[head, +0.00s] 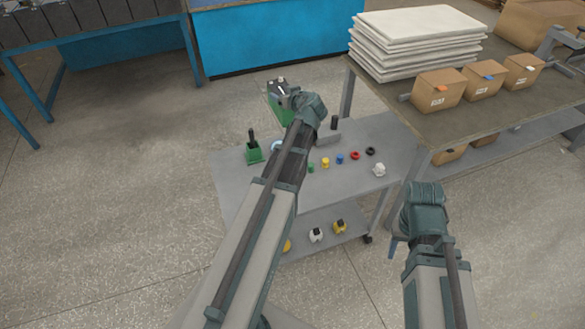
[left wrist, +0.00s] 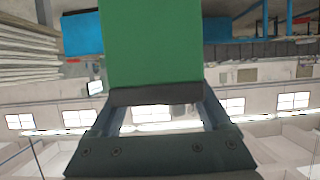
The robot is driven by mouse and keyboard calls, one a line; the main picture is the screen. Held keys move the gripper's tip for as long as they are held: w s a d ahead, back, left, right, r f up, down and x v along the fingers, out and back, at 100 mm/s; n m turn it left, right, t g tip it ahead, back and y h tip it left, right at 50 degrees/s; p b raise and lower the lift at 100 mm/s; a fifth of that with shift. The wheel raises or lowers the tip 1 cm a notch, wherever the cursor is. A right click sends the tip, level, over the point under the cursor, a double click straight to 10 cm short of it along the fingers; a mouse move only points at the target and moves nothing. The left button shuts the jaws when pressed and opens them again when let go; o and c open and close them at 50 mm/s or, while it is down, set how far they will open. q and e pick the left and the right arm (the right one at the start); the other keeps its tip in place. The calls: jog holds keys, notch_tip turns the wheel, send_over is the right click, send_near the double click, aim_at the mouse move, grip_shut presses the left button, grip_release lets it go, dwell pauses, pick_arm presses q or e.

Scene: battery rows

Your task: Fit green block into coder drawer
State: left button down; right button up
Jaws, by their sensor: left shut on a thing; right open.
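My left gripper (head: 283,92) is shut on a green block (head: 280,108) and holds it up past the far left part of the grey cart (head: 232,185). In the left wrist view the green block (left wrist: 152,45) fills the upper middle, against the dark gripper (left wrist: 155,97). My right gripper (head: 398,238) is low at the cart's right, mostly hidden by its own wrist; it is open and its fingers are not clear. No coder drawer can be made out.
On the cart are a green item with a black upright part (head: 253,152), a black cylinder (head: 334,123) and several small coloured pieces. A workbench (head: 400,88) with small cardboard boxes stands at the right. Floor is free at the left.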

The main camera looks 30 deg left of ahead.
pick_arm(q)
jog(key=s+d+f+b, duration=0.3)
jog(key=d+f+b, duration=0.1)
jog(key=f+b, duration=0.4)
jog(key=s+d+f+b, duration=0.4)
jog(key=d+f+b, duration=0.1)
jog(key=f+b, duration=0.4)
jog(key=s+d+f+b, duration=0.4)
jog(key=d+f+b, duration=0.1)
jog(key=f+b, duration=0.3)
jog(key=shift+s+f+t+b, duration=0.3)
jog(key=shift+f+b, duration=0.1)
jog(key=shift+f, duration=0.35)
jog(key=w+a+f+b, duration=0.1)
jog(key=w+a, duration=1)
jog(key=shift+w+a+f, duration=0.15)
jog(key=shift+w+f, duration=0.1)
notch_tip(320, 180, down, 4)
jog(key=b, duration=0.4)
jog(key=shift+r, duration=0.2)
jog(key=shift+c, duration=1.1)
grip_release()
jog(key=shift+f, duration=0.1)
jog(key=shift+o, duration=1.1)
